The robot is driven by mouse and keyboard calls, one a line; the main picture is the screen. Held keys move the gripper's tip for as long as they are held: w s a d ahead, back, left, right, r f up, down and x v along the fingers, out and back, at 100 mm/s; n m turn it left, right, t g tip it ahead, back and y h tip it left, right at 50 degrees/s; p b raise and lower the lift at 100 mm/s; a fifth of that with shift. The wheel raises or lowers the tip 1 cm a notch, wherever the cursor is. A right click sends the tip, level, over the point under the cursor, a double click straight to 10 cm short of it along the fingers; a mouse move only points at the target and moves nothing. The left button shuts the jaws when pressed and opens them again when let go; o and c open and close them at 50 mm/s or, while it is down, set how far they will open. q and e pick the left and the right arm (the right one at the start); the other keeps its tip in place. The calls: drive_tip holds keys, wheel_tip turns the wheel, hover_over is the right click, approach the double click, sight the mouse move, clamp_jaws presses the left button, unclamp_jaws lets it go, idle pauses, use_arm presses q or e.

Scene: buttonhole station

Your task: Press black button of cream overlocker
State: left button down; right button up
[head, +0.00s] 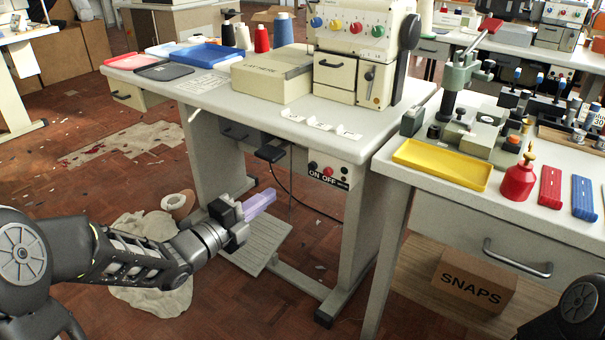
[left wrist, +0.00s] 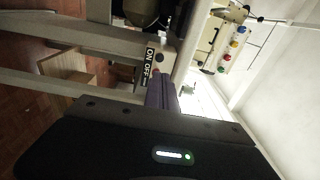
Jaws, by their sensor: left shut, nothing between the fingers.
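The cream overlocker (head: 362,40) with coloured dials stands on the near white table in the head view. A switch panel (head: 331,175) marked ON OFF hangs under that table's front edge. It carries a black button (head: 313,166) at its left and a red button (head: 328,171). The panel also shows, turned sideways, in the left wrist view (left wrist: 152,75). My left gripper (head: 270,196) has lavender fingers, shut and empty. It is left of and below the panel, apart from it. The fingers (left wrist: 160,92) also show in the left wrist view. My right gripper is out of view.
A pedal plate (head: 256,245) lies low under the table, behind my left gripper. A second table at the right holds a yellow tray (head: 442,164), with a SNAPS box (head: 473,280) below. A cable hangs under the first table. The floor at left holds crumpled cloth.

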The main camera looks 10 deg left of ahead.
sight(311, 166)
use_arm(q)
drive_tip(key=b+x, duration=0.2)
drive_tip(key=x, duration=1)
drive_tip(key=shift+w+d+f, duration=0.1)
drive_tip(key=shift+w+d, duration=0.05)
drive_tip(key=shift+w, duration=0.1)
drive_tip(key=shift+w+d+f+b, duration=0.15)
drive_tip(key=shift+w+b, duration=0.2)
drive_tip(key=shift+b, duration=0.1)
drive_tip(key=shift+w+d+b, duration=0.15)
drive_tip(key=shift+w+b, duration=0.2)
drive_tip(key=shift+b, duration=0.05)
drive_tip(key=shift+r, duration=0.3)
drive_tip(key=shift+w+r, duration=0.1)
drive_tip(key=shift+d, duration=0.1)
